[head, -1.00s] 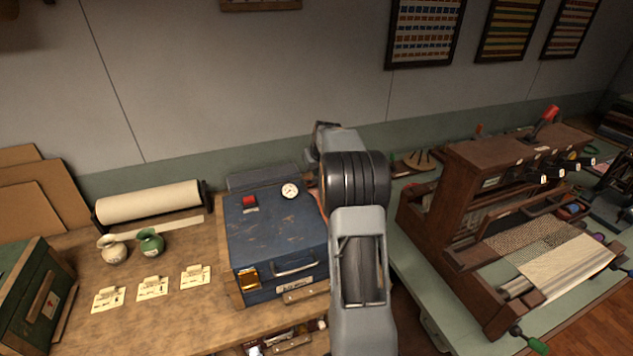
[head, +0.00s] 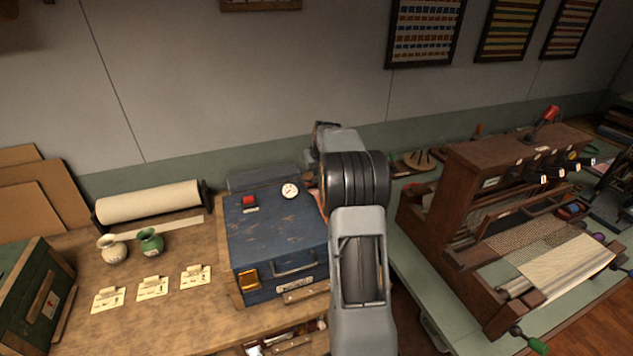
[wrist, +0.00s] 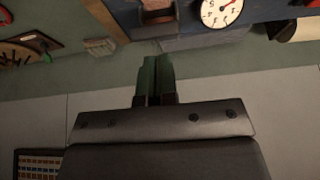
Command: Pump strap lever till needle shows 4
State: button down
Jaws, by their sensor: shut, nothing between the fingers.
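The blue strapping box (head: 275,245) stands on the wooden bench, with a white round dial (head: 290,190) on its top. In the wrist view the dial (wrist: 220,10) is cut by the top edge; its red needle points up and right, and I cannot read the number. A brown strap-like part (wrist: 157,12) shows beside the dial in the wrist view; it may be the strap lever, and my arm hides that area in the head view. My gripper (wrist: 155,62) has its green fingers together and empty, apart from the brown part in the picture.
A red button (head: 249,200) is on the box top. Cards (head: 152,288), two small jugs (head: 150,241) and a paper roll (head: 150,202) lie to the left. A wooden loom (head: 470,200) stands close to the right of my arm.

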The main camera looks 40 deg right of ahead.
aim_at(318, 180)
jog(key=shift+f, duration=0.2)
jog(key=shift+s+a+f+b, duration=0.1)
jog(key=shift+s+f+b, duration=0.1)
jog(key=shift+f+b, duration=1)
jog(key=shift+s+f+b, duration=0.15)
jog(key=shift+f+b, duration=0.95)
jog(key=shift+f, duration=0.15)
jog(key=shift+r, duration=0.1)
notch_tip(318, 180, up, 9)
jog(key=p, duration=0.6)
jog(key=shift+r, duration=0.1)
